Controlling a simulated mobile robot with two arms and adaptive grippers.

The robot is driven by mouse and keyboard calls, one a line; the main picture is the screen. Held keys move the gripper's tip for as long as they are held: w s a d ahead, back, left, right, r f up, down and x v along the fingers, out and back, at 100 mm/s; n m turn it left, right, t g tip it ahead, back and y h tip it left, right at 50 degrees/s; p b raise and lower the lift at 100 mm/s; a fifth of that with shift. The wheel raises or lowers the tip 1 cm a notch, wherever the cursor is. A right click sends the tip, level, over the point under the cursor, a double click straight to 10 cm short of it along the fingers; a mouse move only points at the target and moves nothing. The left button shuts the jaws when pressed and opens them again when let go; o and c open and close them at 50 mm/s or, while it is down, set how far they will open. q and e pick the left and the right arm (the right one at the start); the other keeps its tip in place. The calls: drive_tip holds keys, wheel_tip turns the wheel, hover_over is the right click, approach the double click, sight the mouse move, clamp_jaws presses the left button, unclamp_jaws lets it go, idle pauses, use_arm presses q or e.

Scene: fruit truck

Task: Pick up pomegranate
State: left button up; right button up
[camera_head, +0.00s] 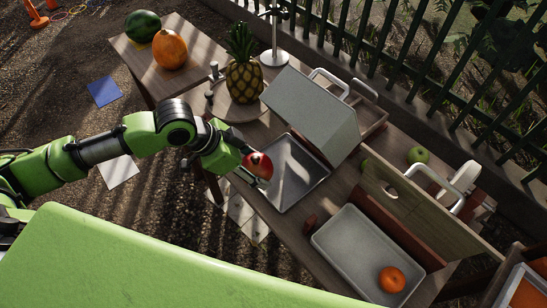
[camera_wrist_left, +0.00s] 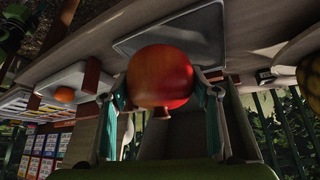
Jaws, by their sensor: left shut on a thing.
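The pomegranate (camera_head: 258,165) is round and red. My left gripper (camera_head: 248,168) is shut on it and holds it at the left edge of an empty metal tray (camera_head: 305,187). In the left wrist view the pomegranate (camera_wrist_left: 160,75) sits between the two fingers of the left gripper (camera_wrist_left: 160,98), its crown toward the palm. Whether it touches the tray or table is hard to tell. My right gripper is not in view.
A grey box-like cover (camera_head: 315,110) stands just behind the tray. A pineapple (camera_head: 243,70), an orange fruit (camera_head: 170,49) and a watermelon (camera_head: 143,26) stand at the back left. A second tray (camera_head: 345,240) with an orange (camera_head: 391,279) lies at the front right. A green apple (camera_head: 418,155) is behind a board.

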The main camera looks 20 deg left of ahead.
use_arm(q)
drive_tip(key=s+a+b, duration=0.1)
drive_tip(key=s+a, duration=0.4)
drive_tip(key=s, duration=0.3)
drive_tip(key=shift+s+a+b, duration=0.15)
drive_tip(key=shift+a+b, duration=0.05)
drive_tip(key=shift+b, duration=0.2)
